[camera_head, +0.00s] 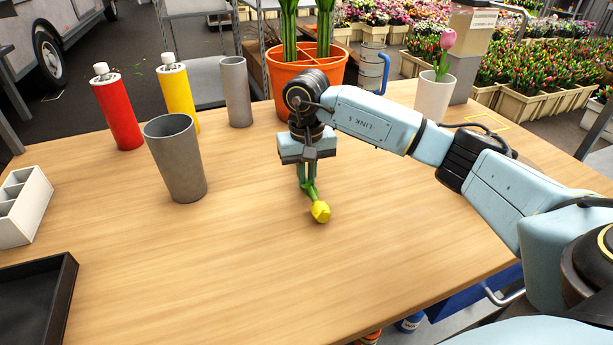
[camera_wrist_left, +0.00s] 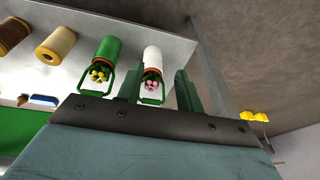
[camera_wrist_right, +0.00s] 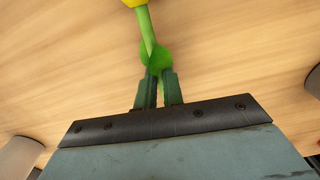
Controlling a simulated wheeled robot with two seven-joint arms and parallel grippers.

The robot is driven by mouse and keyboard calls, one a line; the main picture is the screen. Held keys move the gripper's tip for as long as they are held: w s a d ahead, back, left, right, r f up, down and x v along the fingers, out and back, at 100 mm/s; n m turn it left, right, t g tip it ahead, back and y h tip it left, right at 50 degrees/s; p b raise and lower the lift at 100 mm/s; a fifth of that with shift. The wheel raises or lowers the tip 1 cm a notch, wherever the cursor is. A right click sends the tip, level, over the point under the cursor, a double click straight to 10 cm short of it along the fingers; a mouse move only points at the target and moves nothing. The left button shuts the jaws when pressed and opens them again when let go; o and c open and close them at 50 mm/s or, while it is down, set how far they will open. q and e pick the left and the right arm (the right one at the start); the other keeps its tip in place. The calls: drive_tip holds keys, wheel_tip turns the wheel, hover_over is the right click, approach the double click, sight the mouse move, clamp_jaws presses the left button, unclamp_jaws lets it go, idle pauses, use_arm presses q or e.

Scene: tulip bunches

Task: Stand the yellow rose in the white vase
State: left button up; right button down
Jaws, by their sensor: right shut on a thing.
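The yellow rose (camera_head: 320,211) has a yellow bloom and a short green stem with leaves. My right gripper (camera_head: 307,182) is shut on its stem, low over the middle of the table, bloom pointing toward the front. In the right wrist view the stem (camera_wrist_right: 146,28) runs up from between the fingertips (camera_wrist_right: 158,88); the bloom is cut off at the top edge. The white vase (camera_head: 433,101) stands upright at the back right with a pink flower (camera_head: 446,45) in it. My left gripper (camera_wrist_left: 158,88) is open and empty, away from the table objects.
A large grey cup (camera_head: 176,165), a smaller grey cup (camera_head: 236,92), a red bottle (camera_head: 117,113) and a yellow bottle (camera_head: 177,95) stand at left. An orange pot (camera_head: 308,65) is behind my right arm. A black tray (camera_head: 40,300) lies front left. The table's front middle is clear.

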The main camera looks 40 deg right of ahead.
drive_tip(key=shift+f, duration=0.1)
drive_tip(key=shift+f, duration=0.1)
drive_tip(key=c, duration=1.5)
unclamp_jaws()
